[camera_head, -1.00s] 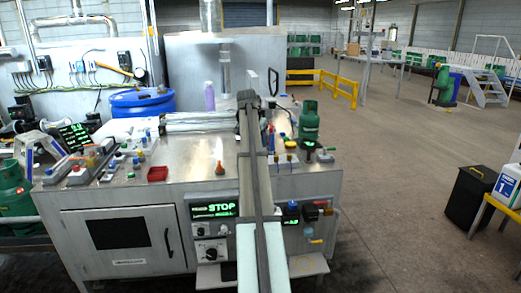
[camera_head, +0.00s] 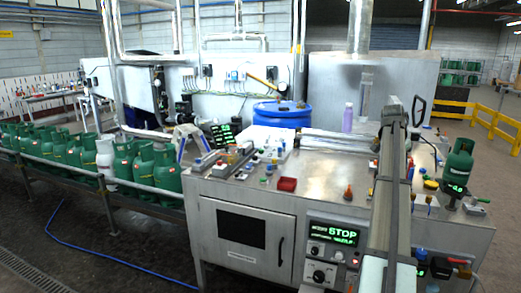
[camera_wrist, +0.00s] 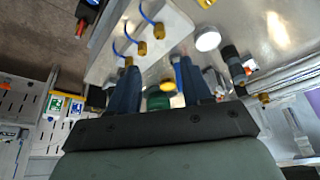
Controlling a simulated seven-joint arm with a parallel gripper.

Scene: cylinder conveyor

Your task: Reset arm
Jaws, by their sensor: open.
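My arm reaches away from the camera over the right part of the metal workbench (camera_head: 320,170) in the head view. The jaws are hard to make out there. In the wrist view my gripper (camera_wrist: 158,80) shows two dark blue fingers set apart on a dark bar, with nothing held between them. A green round object (camera_wrist: 158,100) shows between and beyond the fingers. A green gas cylinder (camera_head: 459,163) stands on the bench to the right of my arm, apart from it.
Several green cylinders and a white one (camera_head: 105,155) line the conveyor (camera_head: 90,172) at left. A blue drum (camera_head: 281,116), a purple bottle (camera_head: 347,118) and a red tray (camera_head: 287,184) are on or behind the bench. Brass fittings (camera_wrist: 158,30) are close in the wrist view.

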